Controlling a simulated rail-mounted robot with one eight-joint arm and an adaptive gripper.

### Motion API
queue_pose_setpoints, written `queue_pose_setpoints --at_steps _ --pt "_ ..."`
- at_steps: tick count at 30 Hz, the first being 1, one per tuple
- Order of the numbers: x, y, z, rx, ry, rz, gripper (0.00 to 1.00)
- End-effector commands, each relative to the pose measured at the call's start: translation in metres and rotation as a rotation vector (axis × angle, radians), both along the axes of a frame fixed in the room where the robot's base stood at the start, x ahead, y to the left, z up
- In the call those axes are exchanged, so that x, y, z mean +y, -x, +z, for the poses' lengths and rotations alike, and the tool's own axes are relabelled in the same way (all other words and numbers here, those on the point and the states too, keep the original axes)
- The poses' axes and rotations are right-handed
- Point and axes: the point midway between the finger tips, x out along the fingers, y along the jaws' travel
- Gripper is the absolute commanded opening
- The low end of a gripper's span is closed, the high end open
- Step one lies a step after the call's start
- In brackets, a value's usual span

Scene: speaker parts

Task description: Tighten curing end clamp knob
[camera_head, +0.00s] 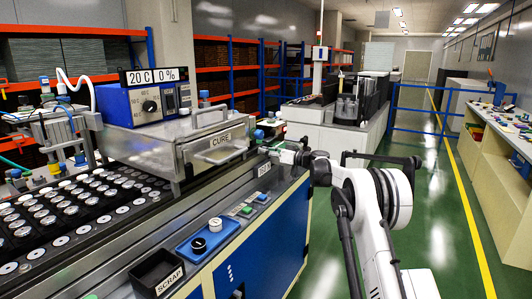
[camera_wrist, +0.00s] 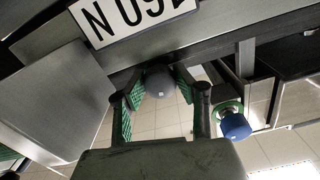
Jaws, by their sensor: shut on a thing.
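My gripper (camera_head: 276,151) is at the right end of the curing station, just beside the metal box labelled CURE (camera_head: 220,140). In the wrist view my gripper (camera_wrist: 158,90) has its green-padded fingers on both sides of a dark grey round knob (camera_wrist: 160,82) and is shut on it. The knob sits below a white plate with black characters (camera_wrist: 130,18). A blue knob with a green collar (camera_wrist: 236,127) is to the right, outside the fingers; a blue knob (camera_head: 258,134) also shows near my gripper in the head view. The gripped knob is hidden in the head view.
Trays of round speaker parts (camera_head: 70,215) fill the left. The green aisle floor at right is open.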

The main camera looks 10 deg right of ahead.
Motion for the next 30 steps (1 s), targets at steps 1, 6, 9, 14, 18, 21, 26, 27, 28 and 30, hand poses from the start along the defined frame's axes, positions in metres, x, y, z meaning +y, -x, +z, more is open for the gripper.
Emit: queue_pose_setpoints --at_steps 1,6,9,14,18,21,26,27,28,30 --pt "-0.0002 0.0001 -0.0002 0.032 -0.028 0.0 0.02" --pt "-0.0003 0.0002 -0.0003 0.154 -0.135 0.0 0.02" --pt "-0.0002 0.0002 -0.0004 0.226 -0.197 0.0 0.02" --pt "-0.0003 0.0003 -0.0005 0.341 -0.298 0.0 0.02" --pt "-0.0004 0.0003 -0.0006 0.44 -0.385 0.0 0.02" --pt "-0.0004 0.0003 -0.0007 0.512 -0.448 0.0 0.02" --pt "-0.0006 0.0004 -0.0008 0.626 -0.548 0.0 0.02" --pt "-0.0005 0.0004 -0.0009 0.654 -0.572 0.0 0.02" --pt "-0.0005 0.0004 -0.0009 0.676 -0.591 0.0 0.02" --pt "-0.0007 0.0004 -0.0009 0.724 -0.634 0.0 0.02"
